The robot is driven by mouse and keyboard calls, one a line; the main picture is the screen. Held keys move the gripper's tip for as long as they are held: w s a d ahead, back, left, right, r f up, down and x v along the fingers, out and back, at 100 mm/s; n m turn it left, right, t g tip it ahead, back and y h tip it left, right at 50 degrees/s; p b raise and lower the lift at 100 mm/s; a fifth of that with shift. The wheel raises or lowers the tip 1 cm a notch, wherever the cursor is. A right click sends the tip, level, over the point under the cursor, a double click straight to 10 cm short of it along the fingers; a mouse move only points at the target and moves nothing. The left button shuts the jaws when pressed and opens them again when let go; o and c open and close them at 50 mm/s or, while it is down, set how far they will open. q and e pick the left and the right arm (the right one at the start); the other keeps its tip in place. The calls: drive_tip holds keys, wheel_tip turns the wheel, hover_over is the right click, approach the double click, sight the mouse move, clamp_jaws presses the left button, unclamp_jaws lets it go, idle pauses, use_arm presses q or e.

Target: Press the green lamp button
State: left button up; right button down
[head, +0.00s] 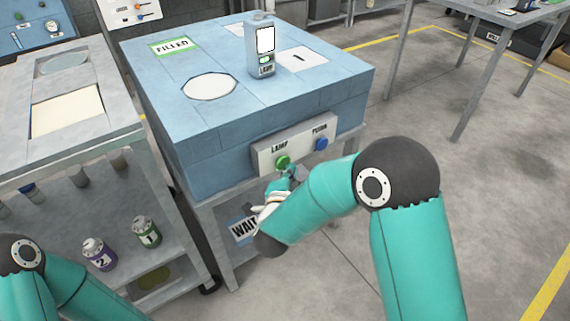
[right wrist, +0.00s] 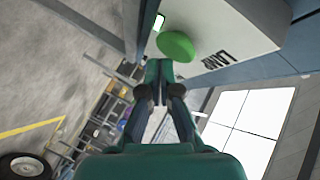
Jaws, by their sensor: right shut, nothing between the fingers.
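The green lamp button (head: 283,162) sits on a pale panel (head: 262,159) under the word LAMP, on the front of the blue bench. In the right wrist view the green button (right wrist: 176,46) is just beyond my fingertips. My right gripper (head: 290,172) is just below the button in the head view. It is shut and empty, and the right wrist view shows its fingertips (right wrist: 159,68) together. I cannot tell whether they touch the button. A blue button (head: 321,143) under a second label sits to the right. Of my left arm only links show at the lower left.
The blue bench top (head: 300,92) holds a grey device (head: 262,45) and a FILLED label (head: 173,46). A WAIT sign (head: 243,229) is below the panel. A grey cart (head: 165,215) at left carries a purple can (head: 98,253) and a green can (head: 146,231).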

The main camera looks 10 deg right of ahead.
drive_tip(key=s, duration=0.2)
drive_tip(key=s+d+b, duration=0.2)
drive_tip(key=s, duration=0.1)
drive_tip(key=shift+s, duration=0.3)
idle(0.4)
